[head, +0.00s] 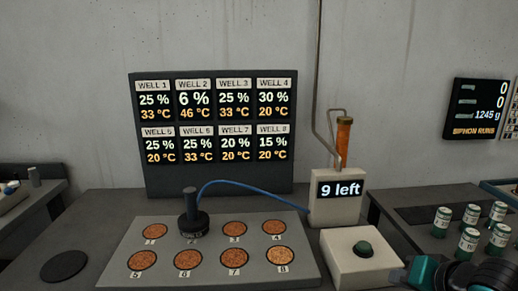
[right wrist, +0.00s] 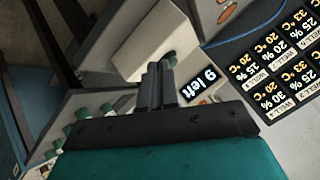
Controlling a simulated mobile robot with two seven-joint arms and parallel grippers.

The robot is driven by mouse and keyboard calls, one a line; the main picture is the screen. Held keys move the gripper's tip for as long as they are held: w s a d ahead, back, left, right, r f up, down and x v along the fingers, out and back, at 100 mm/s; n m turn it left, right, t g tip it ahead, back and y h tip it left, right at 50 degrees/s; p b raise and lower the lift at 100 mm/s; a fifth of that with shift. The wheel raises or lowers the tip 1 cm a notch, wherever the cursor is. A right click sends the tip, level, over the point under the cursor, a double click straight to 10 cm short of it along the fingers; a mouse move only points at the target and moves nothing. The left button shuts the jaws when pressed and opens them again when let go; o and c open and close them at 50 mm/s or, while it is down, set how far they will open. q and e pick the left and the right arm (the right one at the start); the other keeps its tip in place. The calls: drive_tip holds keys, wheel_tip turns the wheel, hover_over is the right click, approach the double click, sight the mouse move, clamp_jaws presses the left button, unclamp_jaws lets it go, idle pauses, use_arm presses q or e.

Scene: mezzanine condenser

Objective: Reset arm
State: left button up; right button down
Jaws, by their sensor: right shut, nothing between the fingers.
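My right arm and gripper (head: 425,272) show at the lower right of the head view, beside the pale box (head: 338,268) with a dark green button (head: 363,249). In the right wrist view my right gripper (right wrist: 157,72) has its two dark fingers together, with nothing between them. Its tips overlap the button box (right wrist: 150,40) in the picture; I cannot tell how far apart they are. The green button (right wrist: 171,61) shows just beyond the fingertips. My left gripper is not in view.
A grey plate (head: 210,277) holds several numbered brown wells; a black-handled head (head: 192,215) with a blue hose stands over well 2. Behind are a readings board (head: 218,180) and a "9 left" dispenser (head: 338,208). Several green-and-white cans (head: 468,242) stand at right.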

drive_tip(key=s+a+f+n, duration=0.4)
drive_tip(key=s+f, duration=0.4)
drive_tip(key=f, duration=0.2)
drive_tip(key=s+a+f+n+t, duration=0.1)
drive_tip(key=s+a+f+n, duration=0.2)
drive_tip(key=s+a+f, duration=0.3)
wheel_tip(320, 180, down, 5)
drive_tip(key=shift+s+a+n+h, duration=0.15)
drive_tip(key=shift+s+n+h, duration=0.2)
drive_tip(key=shift+s, duration=0.6)
